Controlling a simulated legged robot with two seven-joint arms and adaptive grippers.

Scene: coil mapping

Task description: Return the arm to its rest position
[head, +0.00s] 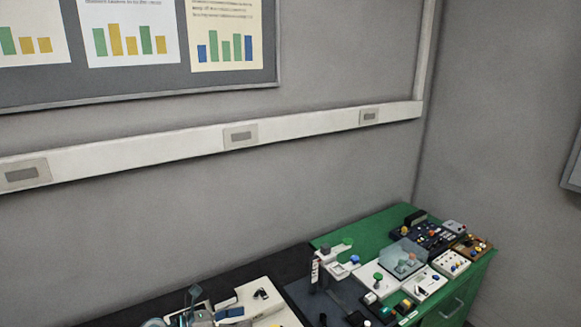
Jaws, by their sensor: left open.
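What seems to be my left gripper (192,306) shows only in small part at the bottom edge of the head view, left of centre. Its grey parts stand beside a white device (262,296) at the near end of the bench. Its jaws are open, and I see nothing held between them. The rest of the arm is below the picture. My right gripper is not in view.
A green bench (376,236) at lower right bears a dark plate (302,291), a clear box (401,256), a white button panel (450,264) and several small devices. A grey wall (330,190) with a white rail (310,124) stands behind. The space above the bench is clear.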

